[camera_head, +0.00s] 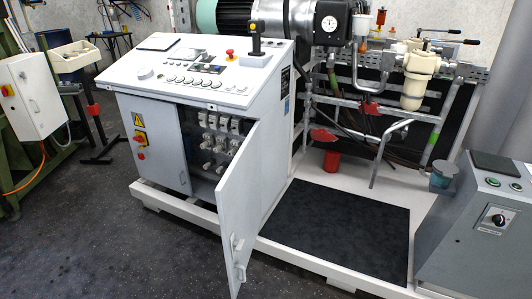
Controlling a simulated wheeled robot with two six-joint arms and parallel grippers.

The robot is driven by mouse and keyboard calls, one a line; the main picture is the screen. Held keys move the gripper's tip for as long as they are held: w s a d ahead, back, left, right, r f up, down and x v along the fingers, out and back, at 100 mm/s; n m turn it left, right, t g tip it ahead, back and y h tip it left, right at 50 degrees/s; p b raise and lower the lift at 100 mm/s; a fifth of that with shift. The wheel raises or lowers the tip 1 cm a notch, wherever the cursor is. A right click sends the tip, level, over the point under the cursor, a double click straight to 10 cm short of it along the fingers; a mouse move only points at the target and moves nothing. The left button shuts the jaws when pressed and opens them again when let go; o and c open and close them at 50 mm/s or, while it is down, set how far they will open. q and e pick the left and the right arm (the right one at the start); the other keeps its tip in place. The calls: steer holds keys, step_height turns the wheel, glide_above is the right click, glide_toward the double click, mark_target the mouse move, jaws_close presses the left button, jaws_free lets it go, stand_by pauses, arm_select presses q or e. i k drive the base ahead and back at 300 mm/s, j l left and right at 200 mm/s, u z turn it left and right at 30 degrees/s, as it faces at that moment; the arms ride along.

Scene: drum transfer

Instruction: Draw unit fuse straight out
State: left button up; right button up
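A light grey control cabinet (158,117) stands left of centre in the head view. Its right front door (243,203) is swung open toward me, with a handle (238,258) low on its free edge. Inside the opening are rows of small white and grey electrical units (222,124), partly hidden by the door. They are too small to tell which one is the unit fuse. Neither of my grippers shows in this view.
The cabinet stands on a white frame (175,207) with a black mat (337,225) to its right. A grey console (485,240) is at the right edge. Pipes and a cream filter housing (418,80) stand behind. Dark floor (95,250) is clear at front left.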

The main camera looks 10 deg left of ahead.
mark_target(233, 151)
steer(key=z, duration=2.05)
steer(key=j+z, duration=0.25)
steer(key=k+j, duration=0.2)
steer(key=j, duration=0.4)
steer(key=k+j, duration=0.15)
steer(key=j, duration=0.5)
steer(key=k+j, duration=0.2)
steer(key=j, duration=0.4)
steer(key=k+j, duration=0.15)
steer(key=j, duration=0.45)
steer(key=k+j, duration=0.2)
steer(key=j, duration=0.45)
steer(key=k+j, duration=0.2)
steer(key=j, duration=0.4)
steer(key=k+j, duration=0.15)
steer(key=j, duration=0.45)
steer(key=k+j, duration=0.2)
steer(key=j, duration=0.4)
